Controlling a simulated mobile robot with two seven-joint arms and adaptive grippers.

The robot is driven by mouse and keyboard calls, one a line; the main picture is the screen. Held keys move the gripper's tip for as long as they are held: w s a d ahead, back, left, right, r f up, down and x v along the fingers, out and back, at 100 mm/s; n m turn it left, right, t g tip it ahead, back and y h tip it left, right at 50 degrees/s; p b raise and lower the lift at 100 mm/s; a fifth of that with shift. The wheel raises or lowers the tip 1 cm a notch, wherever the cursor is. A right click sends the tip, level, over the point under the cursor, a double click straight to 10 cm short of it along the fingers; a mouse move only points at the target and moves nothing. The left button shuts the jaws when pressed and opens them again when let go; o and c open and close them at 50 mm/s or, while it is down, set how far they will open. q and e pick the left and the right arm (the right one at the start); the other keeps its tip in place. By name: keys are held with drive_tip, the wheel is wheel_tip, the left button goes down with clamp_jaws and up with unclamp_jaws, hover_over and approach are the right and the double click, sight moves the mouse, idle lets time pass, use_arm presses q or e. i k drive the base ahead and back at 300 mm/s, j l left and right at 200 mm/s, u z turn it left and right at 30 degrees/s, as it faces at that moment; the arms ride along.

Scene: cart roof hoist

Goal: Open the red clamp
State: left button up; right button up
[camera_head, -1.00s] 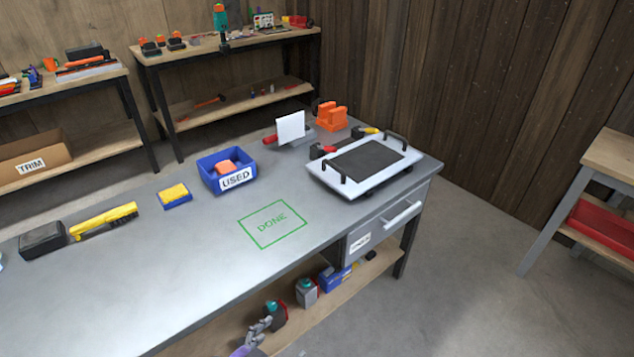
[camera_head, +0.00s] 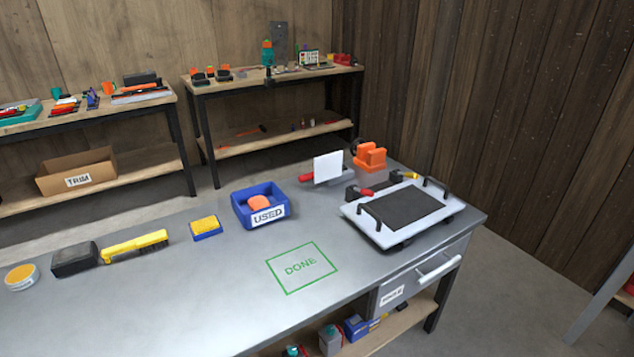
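A white tray-like panel (camera_head: 443,215) with a dark centre and two black handles lies at the right end of the grey workbench. At its back edge a clamp with a red tip (camera_head: 366,191) sits at the left, and one with a yellow tip (camera_head: 410,176) sits to the right. They are small here, and I cannot tell whether their jaws are open or shut. Another red handle (camera_head: 306,177) shows beside an upright white card (camera_head: 328,167). Neither of my grippers is in view.
An orange device (camera_head: 370,156) stands behind the panel. A blue USED bin (camera_head: 243,217), a yellow sponge-like block (camera_head: 206,227) and a brush (camera_head: 135,246) are further left. The green DONE outline (camera_head: 302,267) is empty. A drawer (camera_head: 425,279) is below the panel.

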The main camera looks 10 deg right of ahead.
sight(353, 188)
drive_tip(key=i+l+u, duration=0.2)
drive_tip(key=l+u, duration=0.2)
drive_tip(key=l, duration=0.25)
drive_tip(key=i+l+u, duration=0.2)
drive_tip(key=l, duration=0.15)
drive_tip(key=l+u, duration=0.15)
drive_tip(key=l, duration=0.95)
drive_tip(key=i, duration=0.05)
